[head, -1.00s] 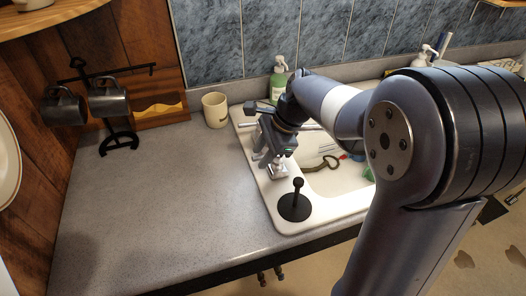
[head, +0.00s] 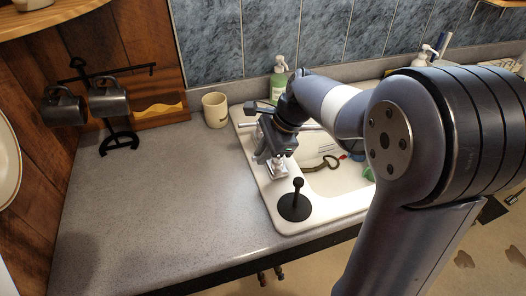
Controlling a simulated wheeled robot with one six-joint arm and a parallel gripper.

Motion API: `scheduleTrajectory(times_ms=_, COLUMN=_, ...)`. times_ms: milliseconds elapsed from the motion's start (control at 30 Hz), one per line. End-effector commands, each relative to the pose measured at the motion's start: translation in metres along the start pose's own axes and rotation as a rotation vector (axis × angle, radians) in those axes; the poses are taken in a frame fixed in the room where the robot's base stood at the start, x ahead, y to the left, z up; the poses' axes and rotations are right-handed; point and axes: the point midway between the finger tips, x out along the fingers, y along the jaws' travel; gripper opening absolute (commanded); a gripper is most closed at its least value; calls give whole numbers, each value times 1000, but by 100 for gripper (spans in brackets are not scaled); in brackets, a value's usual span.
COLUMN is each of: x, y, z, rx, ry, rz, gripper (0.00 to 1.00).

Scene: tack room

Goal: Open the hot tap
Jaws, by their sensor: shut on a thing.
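My gripper (head: 272,157) points down over the left rim of the white sink (head: 262,196). It is shut on a small chrome tap part (head: 279,171), most likely the hot tap's handle, which shows just below and beside the fingers. My gripper and wrist cover most of the tap. No hot or cold marking can be made out, and I cannot tell whether water runs.
A cream mug (head: 215,110) and a green soap bottle (head: 279,82) stand behind. Dark mugs (head: 108,98) hang at the left. The left counter (head: 160,200) is clear.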

Motion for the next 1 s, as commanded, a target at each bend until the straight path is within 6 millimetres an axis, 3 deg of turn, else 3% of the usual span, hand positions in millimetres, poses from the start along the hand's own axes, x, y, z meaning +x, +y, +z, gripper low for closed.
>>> scheduleTrajectory(times_ms=1000, x=-7, y=19, z=-6, rx=-461, ry=-100, rz=191, gripper=0)
